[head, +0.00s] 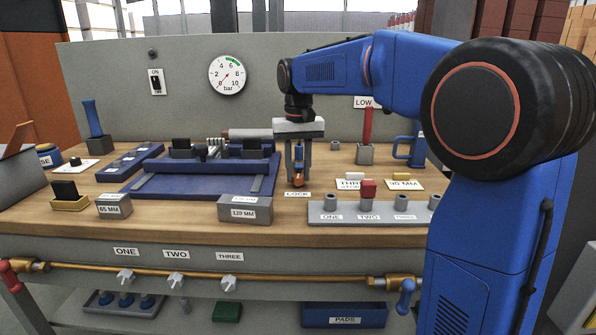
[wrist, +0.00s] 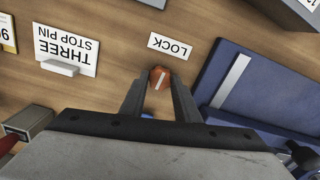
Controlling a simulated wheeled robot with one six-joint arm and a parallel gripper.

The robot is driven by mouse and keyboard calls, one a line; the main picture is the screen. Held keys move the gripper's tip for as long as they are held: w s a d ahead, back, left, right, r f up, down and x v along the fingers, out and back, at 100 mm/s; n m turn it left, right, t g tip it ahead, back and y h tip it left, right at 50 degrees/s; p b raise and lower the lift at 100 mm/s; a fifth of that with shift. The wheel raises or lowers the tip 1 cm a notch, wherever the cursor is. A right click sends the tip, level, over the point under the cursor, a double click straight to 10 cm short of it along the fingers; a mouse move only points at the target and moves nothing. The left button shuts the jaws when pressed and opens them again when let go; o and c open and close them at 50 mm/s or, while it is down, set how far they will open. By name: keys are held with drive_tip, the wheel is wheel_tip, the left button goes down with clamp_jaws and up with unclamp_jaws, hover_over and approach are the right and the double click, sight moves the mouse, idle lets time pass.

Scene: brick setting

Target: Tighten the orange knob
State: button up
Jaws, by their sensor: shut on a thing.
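The orange knob (wrist: 159,78) has a pale line across its top and sits between the two fingertips of my gripper (wrist: 158,88) in the wrist view. My gripper is shut on it. In the head view my gripper (head: 299,180) points straight down at the bench, and the orange knob (head: 298,168) shows as a small patch between the fingers. A LOCK label (wrist: 170,45) lies on the wood close to the knob. The fingers hide part of the knob, and the knob's base cannot be made out.
A blue vise-like fixture (head: 190,185) stands left of my gripper, close beside it. A grey block marked 120 MM (head: 245,208) and a grey rack labelled ONE, TWO, THREE (head: 345,217) stand in front. A red-handled lever (head: 367,125) rises at the right.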

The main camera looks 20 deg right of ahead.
sight(298, 176)
drive_tip(key=shift+m, duration=2.1)
drive_tip(key=shift+r, duration=0.1)
drive_tip(key=o, duration=1.1)
drive_tip(key=shift+c, duration=0.2)
wheel_tip(298, 176, up, 17)
drive_tip(key=shift+r, duration=0.15)
